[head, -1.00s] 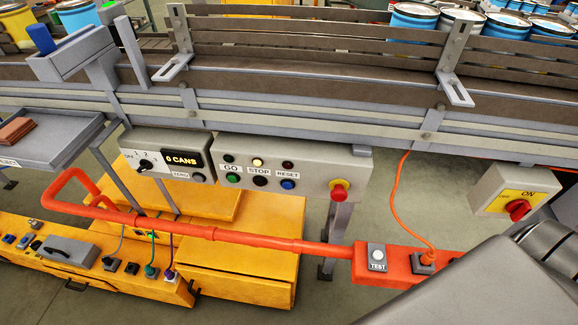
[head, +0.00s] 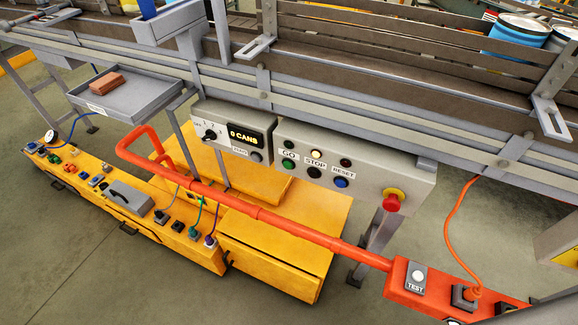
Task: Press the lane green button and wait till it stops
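The lane control box (head: 390,178) hangs under the conveyor's side rail in the head view. Its green button (head: 288,164) sits below the GO label at the left of the panel. A black button (head: 314,172) is below STOP and a blue button (head: 341,182) below RESET. The small lamp above STOP (head: 317,154) is lit pale yellow; the lamps above GO and RESET look dark. A red mushroom button (head: 392,201) is at the panel's right end. Neither of my grippers is in view.
A counter box (head: 230,137) reading 0 CANS adjoins the panel's left. An orange rail (head: 270,215) runs in front, ending at a TEST box (head: 416,279) with an orange cable. A yellow cabinet (head: 275,262) stands below. A grey tray (head: 130,101) holds a reddish-brown block.

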